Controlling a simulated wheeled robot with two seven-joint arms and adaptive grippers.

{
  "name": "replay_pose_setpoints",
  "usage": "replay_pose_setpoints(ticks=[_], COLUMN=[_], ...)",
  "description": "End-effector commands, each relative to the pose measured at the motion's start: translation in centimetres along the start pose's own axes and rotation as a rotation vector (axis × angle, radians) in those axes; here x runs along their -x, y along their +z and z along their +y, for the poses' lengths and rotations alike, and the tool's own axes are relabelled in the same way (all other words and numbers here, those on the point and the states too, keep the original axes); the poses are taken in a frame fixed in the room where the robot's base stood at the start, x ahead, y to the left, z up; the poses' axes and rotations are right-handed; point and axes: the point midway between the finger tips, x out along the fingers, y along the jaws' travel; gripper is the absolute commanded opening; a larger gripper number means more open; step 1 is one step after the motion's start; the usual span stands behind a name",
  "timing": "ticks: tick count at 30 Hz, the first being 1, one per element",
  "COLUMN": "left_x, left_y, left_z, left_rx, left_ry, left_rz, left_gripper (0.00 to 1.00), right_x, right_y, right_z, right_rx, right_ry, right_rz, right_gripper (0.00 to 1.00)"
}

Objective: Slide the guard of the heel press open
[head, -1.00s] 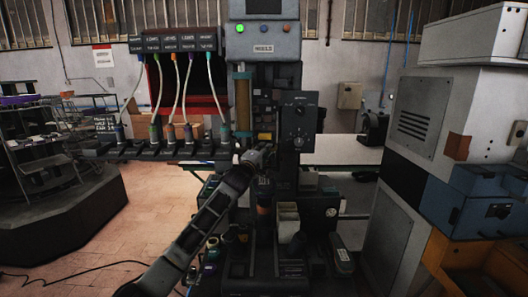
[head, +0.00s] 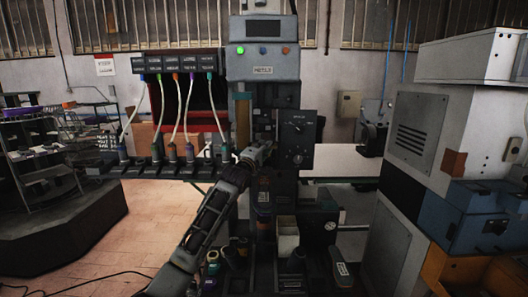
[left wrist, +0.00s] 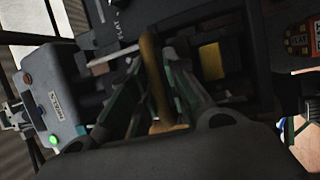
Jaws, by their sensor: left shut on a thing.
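The heel press (head: 262,68) stands in the middle of the head view, with a grey control head and a green lamp lit. An amber upright guard panel (head: 243,115) shows on its left front side, above my gripper. My left gripper (head: 263,150) is at the press front, just below and right of that panel. In the left wrist view, the two fingers (left wrist: 155,65) close on a narrow amber-brown strip (left wrist: 158,100) that looks like part of the guard. My right gripper is not in view.
A black dial panel (head: 297,137) sits close to the right of my gripper. A rack of hanging tools with hoses (head: 180,65) is at the left. A grey and blue machine (head: 425,130) stands at the right. Open tiled floor (head: 90,240) lies at lower left.

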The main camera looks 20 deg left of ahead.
Motion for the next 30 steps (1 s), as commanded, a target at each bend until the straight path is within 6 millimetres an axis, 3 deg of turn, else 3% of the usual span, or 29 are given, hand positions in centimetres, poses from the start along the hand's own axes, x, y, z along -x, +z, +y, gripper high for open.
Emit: replay_pose_setpoints(ticks=[3, 14, 15, 18, 30], left_x=[-0.12, -0.11, -0.11, -0.11, -0.03], left_y=[-0.15, -0.12, -0.12, -0.1, -0.03], left_z=[1.13, 1.01, 0.99, 0.93, 0.78], left_rx=[-0.008, -0.007, -0.007, -0.005, -0.002], left_ry=[0.007, 0.005, 0.005, 0.004, 0.001], left_rz=[0.001, 0.001, 0.001, 0.0, -0.001], left_gripper=[0.0, 0.0, 0.21, 0.34, 0.34], right_x=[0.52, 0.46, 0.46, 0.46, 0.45], right_y=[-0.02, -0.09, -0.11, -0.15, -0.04], right_z=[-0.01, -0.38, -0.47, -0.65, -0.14], right_rx=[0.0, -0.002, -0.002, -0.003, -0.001], right_ry=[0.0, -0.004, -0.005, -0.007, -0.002], right_rz=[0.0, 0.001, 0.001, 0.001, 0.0], right_gripper=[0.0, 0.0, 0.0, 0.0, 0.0])
